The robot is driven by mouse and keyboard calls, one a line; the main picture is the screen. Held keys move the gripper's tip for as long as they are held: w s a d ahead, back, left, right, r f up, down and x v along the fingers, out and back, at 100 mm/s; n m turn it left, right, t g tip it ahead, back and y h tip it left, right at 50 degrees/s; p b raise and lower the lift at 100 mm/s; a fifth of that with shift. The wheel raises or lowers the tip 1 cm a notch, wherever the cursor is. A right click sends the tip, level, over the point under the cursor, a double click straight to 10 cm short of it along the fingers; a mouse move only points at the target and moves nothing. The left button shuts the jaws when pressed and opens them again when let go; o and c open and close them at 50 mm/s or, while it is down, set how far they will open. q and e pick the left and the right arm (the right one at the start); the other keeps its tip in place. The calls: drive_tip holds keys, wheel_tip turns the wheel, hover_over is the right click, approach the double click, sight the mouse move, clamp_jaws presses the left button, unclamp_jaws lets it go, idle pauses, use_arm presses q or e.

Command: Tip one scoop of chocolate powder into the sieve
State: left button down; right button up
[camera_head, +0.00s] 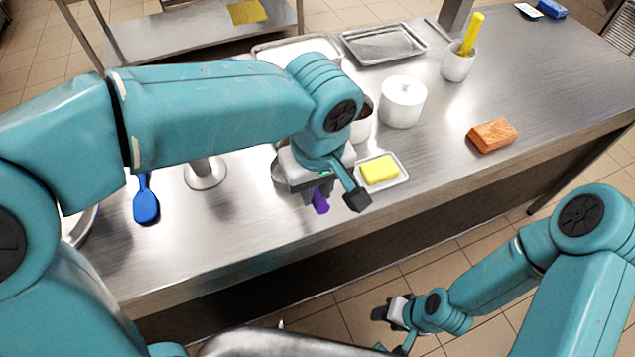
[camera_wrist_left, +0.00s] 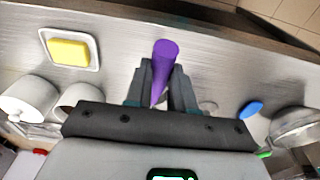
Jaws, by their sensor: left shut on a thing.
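My left gripper (camera_head: 316,192) is above the steel counter, shut on a purple handle (camera_head: 321,201). In the left wrist view, the handle (camera_wrist_left: 165,57) stands between the two dark fingers (camera_wrist_left: 158,85). I take it for the scoop's handle; the scoop's bowl is hidden, so I cannot see any powder in it. A white pot with dark brown contents (camera_head: 362,124) is partly hidden behind my left wrist. I cannot make out the sieve for certain. My right gripper (camera_head: 394,318) hangs low over the floor in front of the counter; its jaws are unclear.
A yellow block on a small tray (camera_head: 398,162) lies right of my left gripper. A lidded white pot (camera_head: 403,102), a cup with a yellow handle (camera_head: 457,66) and an orange-brown block (camera_head: 493,134) stand farther right. A blue spatula (camera_head: 146,207) lies left. The front right counter is clear.

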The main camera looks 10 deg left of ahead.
use_arm(q)
drive_tip(key=shift+w+a+r+g+h+p, duration=0.6)
drive_tip(key=shift+r+p, duration=0.45)
drive_tip(key=shift+p, duration=1.05)
drive_tip(key=shift+w+a+r+g+h+p, duration=0.35)
drive_tip(key=shift+w+r+g+p, duration=0.6)
drive_tip(key=shift+p, duration=1.2)
drive_tip(key=shift+w+a+r+g+h+p, duration=0.55)
drive_tip(key=shift+r+p, duration=0.65)
drive_tip(key=shift+p, duration=0.9)
drive_tip(key=shift+w+g, duration=0.2)
drive_tip(key=shift+g, duration=0.1)
drive_tip(key=w+a+r+g+h, duration=0.2)
drive_tip(key=w+a+g+h, duration=0.1)
drive_tip(key=w+g, duration=0.1)
drive_tip(key=shift+w+a+r, duration=0.35)
drive_tip(key=shift+w, duration=0.3)
drive_tip(key=shift+s, duration=0.1)
